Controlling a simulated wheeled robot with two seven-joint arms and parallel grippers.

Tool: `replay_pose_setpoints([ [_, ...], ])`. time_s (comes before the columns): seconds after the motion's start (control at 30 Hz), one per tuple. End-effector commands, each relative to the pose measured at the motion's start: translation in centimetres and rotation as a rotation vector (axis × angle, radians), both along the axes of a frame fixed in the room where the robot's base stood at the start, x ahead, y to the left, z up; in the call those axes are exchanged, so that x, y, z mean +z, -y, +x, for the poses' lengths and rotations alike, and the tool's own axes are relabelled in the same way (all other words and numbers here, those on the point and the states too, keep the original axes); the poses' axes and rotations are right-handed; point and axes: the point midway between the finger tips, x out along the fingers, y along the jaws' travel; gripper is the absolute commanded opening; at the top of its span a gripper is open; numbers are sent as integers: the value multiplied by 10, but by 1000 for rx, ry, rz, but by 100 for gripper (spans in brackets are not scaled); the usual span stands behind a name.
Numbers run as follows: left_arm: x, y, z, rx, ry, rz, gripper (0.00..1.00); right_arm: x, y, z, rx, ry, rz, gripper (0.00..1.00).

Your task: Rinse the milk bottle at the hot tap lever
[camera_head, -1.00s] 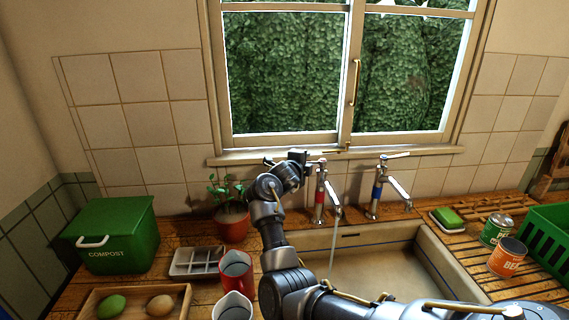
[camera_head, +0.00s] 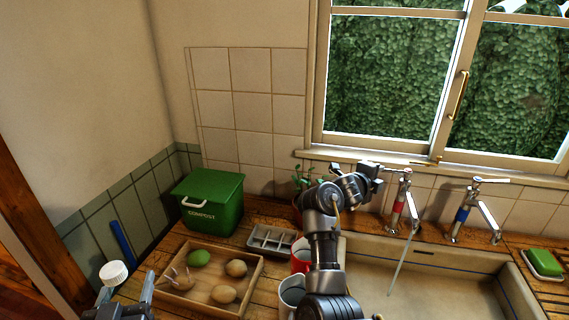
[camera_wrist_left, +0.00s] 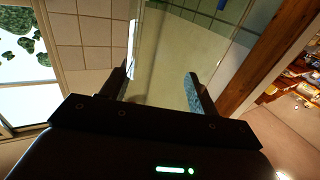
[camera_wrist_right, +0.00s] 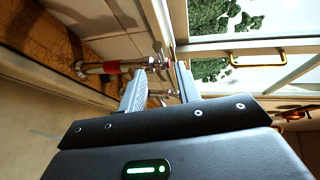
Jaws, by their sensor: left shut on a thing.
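The milk bottle, with a white cap (camera_head: 113,272), is at the lower left of the head view; its body is mostly hidden. My left gripper (camera_head: 126,300) is shut on it, and clear glass shows between the fingers in the left wrist view (camera_wrist_left: 160,70). The hot tap (camera_head: 397,203), with a red band, runs a thin stream into the sink. Its lever (camera_head: 388,170) points left toward my right gripper (camera_head: 362,178). In the right wrist view the fingers (camera_wrist_right: 160,85) are apart, close to the hot tap; contact with the lever cannot be told.
A blue-banded tap (camera_head: 465,209) stands right of the hot tap over the sink (camera_head: 440,290). A wooden tray (camera_head: 212,250) with several egg-shaped things, a green compost bin (camera_head: 212,205), a divided tray (camera_head: 270,239) and mugs crowd the left counter. A window is behind the taps.

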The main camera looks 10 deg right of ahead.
Motion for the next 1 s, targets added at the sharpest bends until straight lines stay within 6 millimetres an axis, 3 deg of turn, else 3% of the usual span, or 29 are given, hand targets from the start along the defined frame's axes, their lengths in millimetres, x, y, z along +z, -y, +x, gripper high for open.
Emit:
replay_pose_setpoints([
  [0.4,2,-2,-1,3,2,0,30,1,-8,-1,2,-1,0,34],
  [0.57,-7,-1,0,2,1,0,30,13,4,6,13,-3,-65,34],
  [0.67,-21,-1,0,2,1,0,30,39,23,19,33,-13,-197,34],
  [0.77,-41,0,0,0,1,0,30,83,51,34,48,-41,-404,34],
  [0.9,-75,0,0,0,1,0,30,161,90,48,32,-132,-782,34],
  [1.0,-103,0,0,0,1,0,30,218,118,46,-28,-247,-1083,34],
])
